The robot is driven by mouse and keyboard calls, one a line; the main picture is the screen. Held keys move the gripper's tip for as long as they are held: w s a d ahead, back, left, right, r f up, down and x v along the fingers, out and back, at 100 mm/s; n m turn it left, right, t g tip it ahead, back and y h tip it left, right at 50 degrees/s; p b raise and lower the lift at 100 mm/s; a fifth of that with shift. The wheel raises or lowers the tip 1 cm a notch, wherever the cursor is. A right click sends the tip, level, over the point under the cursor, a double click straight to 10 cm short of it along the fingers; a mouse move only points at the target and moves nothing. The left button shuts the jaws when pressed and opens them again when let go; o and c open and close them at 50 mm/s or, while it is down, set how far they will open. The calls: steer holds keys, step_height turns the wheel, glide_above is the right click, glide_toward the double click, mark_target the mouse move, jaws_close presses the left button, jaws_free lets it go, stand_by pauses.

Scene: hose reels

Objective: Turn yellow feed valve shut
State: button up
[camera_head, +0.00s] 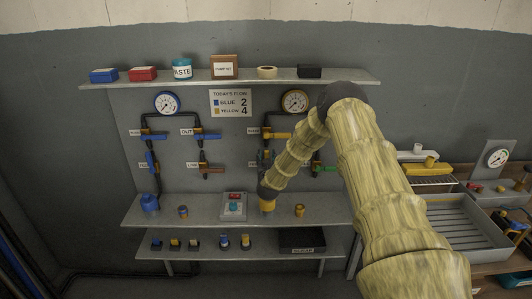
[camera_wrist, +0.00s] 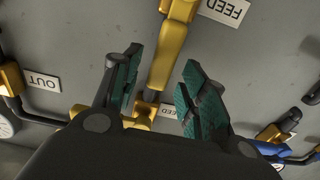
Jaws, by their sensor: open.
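The yellow feed valve lever (camera_wrist: 172,55) runs nearly upright in the wrist view, beside an upside-down FEED label (camera_wrist: 225,10). My gripper (camera_wrist: 162,62) is open, with one teal-padded finger on each side of the lever and visible gaps between. I cannot tell how deep the fingers reach around it. In the head view my gripper (camera_head: 265,157) is at the yellow side of the panel and my arm largely hides the feed valve.
Another yellow lever (camera_head: 280,135) lies level above, and a green lever (camera_head: 325,168) is to the right. A gauge (camera_head: 295,101) sits above. The blue valves (camera_head: 207,136) are left. A lower shelf (camera_head: 335,208) holds small items close below my gripper.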

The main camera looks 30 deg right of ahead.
steer(key=shift+p+x, duration=0.3)
steer(key=shift+x, duration=1)
